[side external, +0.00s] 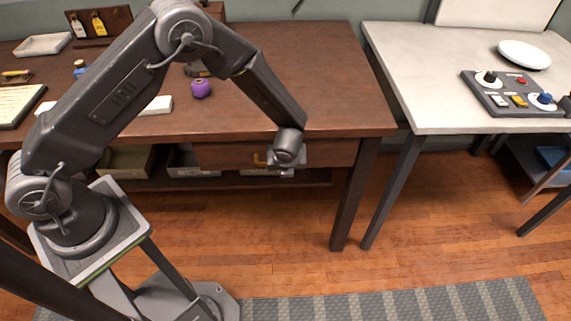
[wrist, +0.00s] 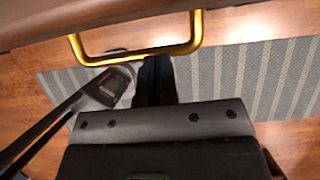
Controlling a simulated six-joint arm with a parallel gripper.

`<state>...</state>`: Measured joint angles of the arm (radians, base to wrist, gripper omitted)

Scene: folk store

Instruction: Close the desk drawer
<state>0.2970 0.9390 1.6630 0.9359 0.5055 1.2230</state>
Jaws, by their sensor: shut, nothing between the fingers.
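The desk drawer's wooden front (side external: 328,153) sits under the right part of the brown desk top (side external: 315,75). I cannot tell from the side external view whether it is flush or slightly out. Its brass handle (side external: 259,159) is partly hidden by my wrist. In the wrist view the brass handle (wrist: 196,35) is a wide U joined to the brown drawer front at the top. My gripper (side external: 284,172) is at the drawer front beside the handle. Its dark fingers (wrist: 155,66) are together and empty, their tips overlapping the handle bar in the wrist view; contact is unclear.
A purple ball-like object (side external: 200,88) stands on the desk. Trays (side external: 186,163) sit on the shelf below. A white table (side external: 425,90) with a control panel (side external: 513,104) stands to the right. Floor and a striped grey rug (side external: 400,306) are clear in front.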

